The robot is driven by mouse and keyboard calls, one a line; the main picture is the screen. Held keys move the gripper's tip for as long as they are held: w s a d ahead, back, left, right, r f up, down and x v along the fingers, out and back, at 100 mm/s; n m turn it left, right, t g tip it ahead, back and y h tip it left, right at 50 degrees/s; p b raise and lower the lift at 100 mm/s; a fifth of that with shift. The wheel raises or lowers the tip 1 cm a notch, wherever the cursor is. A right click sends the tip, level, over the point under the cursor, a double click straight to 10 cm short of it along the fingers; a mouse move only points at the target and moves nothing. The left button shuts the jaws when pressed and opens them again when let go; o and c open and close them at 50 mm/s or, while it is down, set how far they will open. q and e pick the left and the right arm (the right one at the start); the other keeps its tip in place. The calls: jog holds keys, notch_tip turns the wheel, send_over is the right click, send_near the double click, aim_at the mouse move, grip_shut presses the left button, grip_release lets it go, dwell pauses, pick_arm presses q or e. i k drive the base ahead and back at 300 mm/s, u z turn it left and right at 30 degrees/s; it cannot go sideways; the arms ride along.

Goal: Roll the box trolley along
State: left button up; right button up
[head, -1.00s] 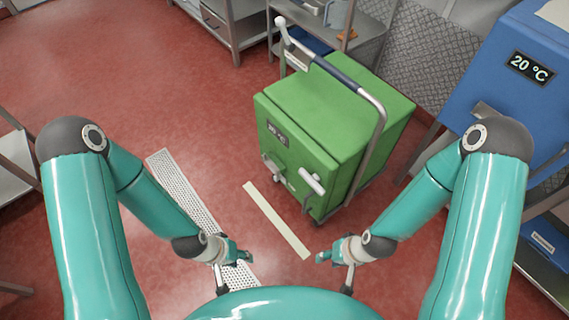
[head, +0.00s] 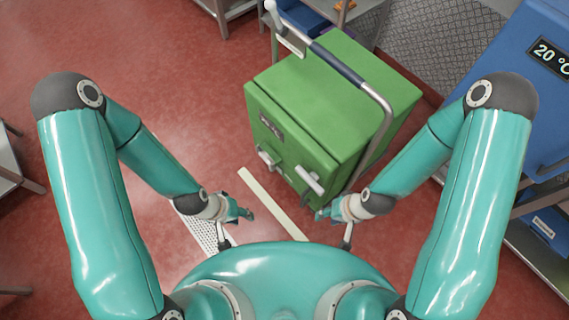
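The box trolley is a green box (head: 340,85) with two pale latches on its front and a small dark display. A bent metal push handle with a dark blue grip (head: 338,64) runs across above its top. It stands upright on the floor, right of the picture's middle. My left gripper (head: 236,230) is open and empty, in front of the trolley to the left and apart from it. My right gripper (head: 334,230) is open and empty, low in front of the trolley. It overlaps the trolley's lower front corner in the picture, and I see no hold on it.
A pale strip (head: 272,203) lies on the red floor before the trolley. A perforated drain grate (head: 200,228) is partly hidden by my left arm. A blue unit reading 20 °C (head: 530,85) stands at right. Steel shelves stand behind and at left.

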aim_at(350, 101)
jog(key=u, duration=0.5)
jog(key=k, duration=1.25)
jog(key=z, duration=0.85)
jog(key=i, duration=1)
jog(key=z, duration=0.05)
